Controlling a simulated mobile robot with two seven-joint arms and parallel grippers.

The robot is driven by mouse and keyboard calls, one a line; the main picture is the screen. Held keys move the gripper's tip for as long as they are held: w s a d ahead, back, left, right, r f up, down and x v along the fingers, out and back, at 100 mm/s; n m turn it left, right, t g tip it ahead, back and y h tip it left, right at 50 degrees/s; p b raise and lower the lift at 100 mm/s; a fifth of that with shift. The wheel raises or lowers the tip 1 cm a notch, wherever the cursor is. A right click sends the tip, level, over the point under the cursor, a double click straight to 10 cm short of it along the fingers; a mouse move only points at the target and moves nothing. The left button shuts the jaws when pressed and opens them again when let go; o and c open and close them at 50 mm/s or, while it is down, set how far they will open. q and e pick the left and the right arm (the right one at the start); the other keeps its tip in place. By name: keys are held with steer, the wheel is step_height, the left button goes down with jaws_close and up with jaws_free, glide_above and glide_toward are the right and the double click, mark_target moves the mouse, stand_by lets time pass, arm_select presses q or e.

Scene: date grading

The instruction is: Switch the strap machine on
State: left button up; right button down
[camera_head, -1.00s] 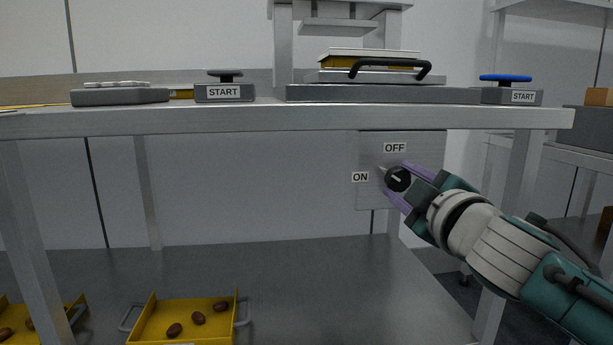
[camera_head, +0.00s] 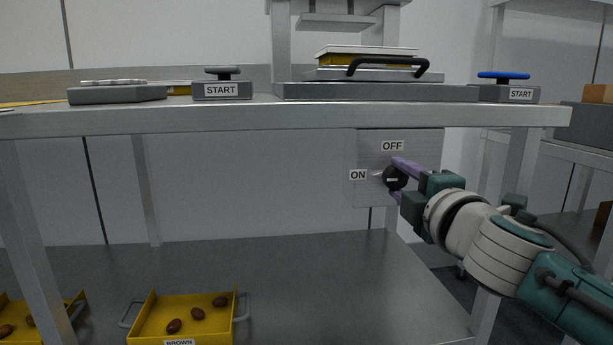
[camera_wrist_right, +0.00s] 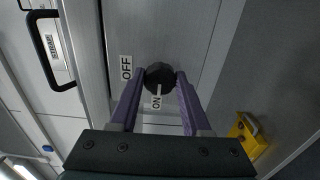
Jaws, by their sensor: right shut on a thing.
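The black rotary knob (camera_head: 393,178) sits on a grey switch panel (camera_head: 427,146) under the table top. The OFF label (camera_head: 392,146) is above the knob and the ON label (camera_head: 358,175) is to its left. My right gripper (camera_head: 397,180) is shut on the knob, one purple finger above it and one below. The knob's white mark lies level, in line with ON. The wrist view also shows the knob (camera_wrist_right: 159,76) between the fingers, its mark towards the ON label (camera_wrist_right: 156,102). My left gripper is not in view.
The table top (camera_head: 270,115) runs just above the panel. On it stand a press with a black handle (camera_head: 388,65) and START buttons (camera_head: 222,90) (camera_head: 504,92). Yellow trays with dates, one of them in the middle (camera_head: 190,318), stand on the lower shelf (camera_head: 300,275).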

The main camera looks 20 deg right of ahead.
stand_by(0.3)
steer(key=shift+c, duration=1.8)
jaws_free()
steer(key=p+v, duration=0.1)
steer(key=v, duration=0.9)
steer(key=shift+p, duration=0.35)
steer(key=shift+d, duration=0.1)
